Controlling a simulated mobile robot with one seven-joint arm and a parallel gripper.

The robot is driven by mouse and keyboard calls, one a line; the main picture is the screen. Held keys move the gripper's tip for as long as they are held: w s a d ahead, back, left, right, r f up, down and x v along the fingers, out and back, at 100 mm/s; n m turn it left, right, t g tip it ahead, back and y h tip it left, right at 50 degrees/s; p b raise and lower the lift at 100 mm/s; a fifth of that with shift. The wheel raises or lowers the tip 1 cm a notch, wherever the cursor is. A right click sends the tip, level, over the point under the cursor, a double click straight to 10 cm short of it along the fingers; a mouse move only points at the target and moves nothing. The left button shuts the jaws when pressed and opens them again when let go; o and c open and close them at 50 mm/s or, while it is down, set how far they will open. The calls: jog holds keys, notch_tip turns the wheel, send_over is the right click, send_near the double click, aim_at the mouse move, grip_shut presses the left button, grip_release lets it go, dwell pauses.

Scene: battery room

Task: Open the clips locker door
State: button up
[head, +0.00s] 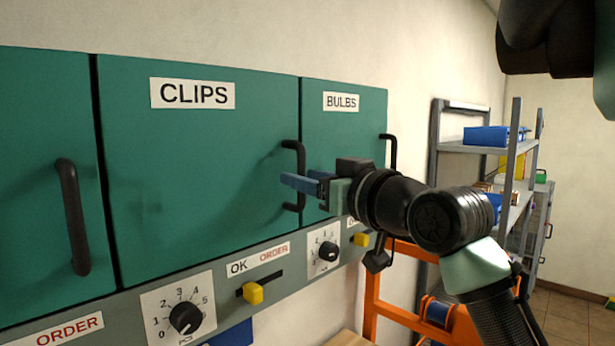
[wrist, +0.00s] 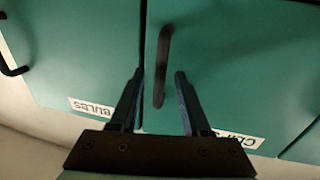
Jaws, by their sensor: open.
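The clips locker door (head: 200,170) is a green panel with a CLIPS label, shut flush with its neighbours in the head view. Its black bar handle (head: 300,150) stands upright along the door's right edge. My gripper (head: 297,180) is open, its blue fingers pointing at this handle from the right. In the wrist view the picture is turned over, and the clips handle (wrist: 163,60) shows between and beyond the open fingers of my gripper (wrist: 158,74). I cannot tell from these views whether a finger touches the handle. The fingers hide part of it in the head view.
The bulbs door (head: 340,130) with its own handle (head: 393,150) is right of the clips door. Another green door's handle (head: 73,215) is at left. Below runs a grey strip with dials (head: 185,317) and yellow sliders (head: 253,293). An orange frame (head: 385,310) and shelving (head: 480,145) stand at right.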

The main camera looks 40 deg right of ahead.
grip_shut()
dwell(1.3)
